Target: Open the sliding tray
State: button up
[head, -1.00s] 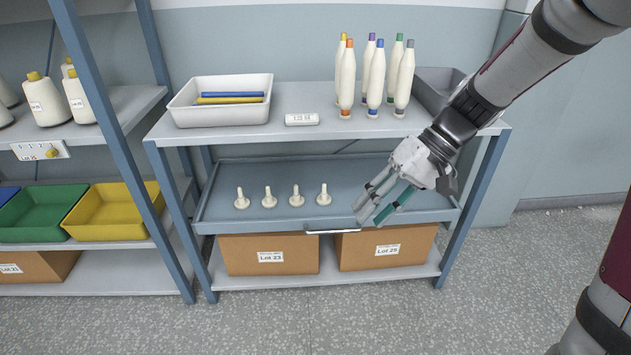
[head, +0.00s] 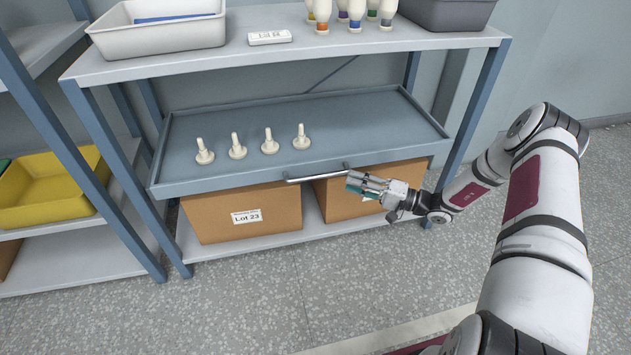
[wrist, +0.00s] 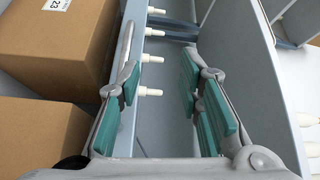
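The sliding tray (head: 230,180) is a blue-grey, shallow tray under the top shelf, with its front edge near the front posts. Several white pegs (head: 269,141) stand on it in a row. A metal bar handle (head: 312,178) is on its front. My gripper (head: 357,184) is at the right end of the handle, in front of the tray. In the wrist view my gripper (wrist: 160,97) is open, its teal-padded fingers spread apart. The handle (wrist: 124,50) shows there just beyond the left finger. I cannot tell whether they touch.
Cardboard boxes (head: 240,212) stand on the bottom shelf below the tray. The top shelf (head: 300,62) above holds a white bin (head: 160,35), a grey bin (head: 450,14) and several bobbins. A rack with a yellow bin (head: 45,190) stands at left. The floor in front is clear.

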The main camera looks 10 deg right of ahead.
aim_at(320, 176)
notch_tip(320, 176, down, 7)
jog(key=w+d+m+t+h+b, duration=0.1)
jog(key=d+m+t+h, duration=0.1)
jog(key=t, duration=0.1)
jog(key=b+x, duration=0.1)
jog(key=x, duration=0.3)
jog(key=b+x, duration=0.1)
jog(key=x, duration=0.4)
jog(key=r+b+x, duration=0.1)
jog(key=x, duration=0.4)
jog(key=shift+d, duration=0.15)
grip_shut()
